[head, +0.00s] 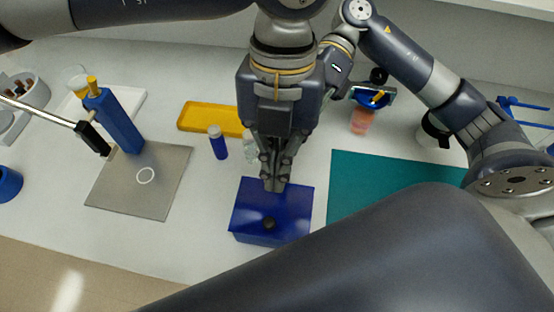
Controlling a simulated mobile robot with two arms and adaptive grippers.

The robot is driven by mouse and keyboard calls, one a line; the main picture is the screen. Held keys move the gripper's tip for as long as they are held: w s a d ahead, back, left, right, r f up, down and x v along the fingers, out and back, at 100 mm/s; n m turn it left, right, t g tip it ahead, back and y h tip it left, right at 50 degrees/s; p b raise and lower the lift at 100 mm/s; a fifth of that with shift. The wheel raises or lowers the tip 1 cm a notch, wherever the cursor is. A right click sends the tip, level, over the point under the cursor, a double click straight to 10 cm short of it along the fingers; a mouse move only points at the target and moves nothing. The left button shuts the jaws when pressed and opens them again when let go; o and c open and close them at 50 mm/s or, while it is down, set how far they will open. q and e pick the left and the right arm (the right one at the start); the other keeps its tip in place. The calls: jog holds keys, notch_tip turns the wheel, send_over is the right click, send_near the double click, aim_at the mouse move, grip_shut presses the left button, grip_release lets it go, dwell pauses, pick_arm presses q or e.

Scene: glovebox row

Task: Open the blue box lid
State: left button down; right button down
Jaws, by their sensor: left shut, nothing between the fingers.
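The blue box (245,236) stands on the white bench in the middle of the head view. Its blue lid (250,205) lies flat over it and looks shut, with a round black knob (269,223) near the front edge. My left gripper (274,186) points down at the far edge of the lid. Its fingers are shut with nothing between them. The fingertips overlap the lid in the picture; I cannot tell whether they touch it. My right arm's wrist passes behind the left gripper, and its fingers are hidden.
A purple-blue vial (219,143), a clear vial (250,147) and a yellow tray (205,118) stand behind the box. A teal mat (385,185) lies to the right. A grey plate (150,185) with a blue stand (120,122) is at left. Bench left of the box is clear.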

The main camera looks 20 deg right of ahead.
dwell(0.8)
jog(key=c, duration=1.5)
grip_release()
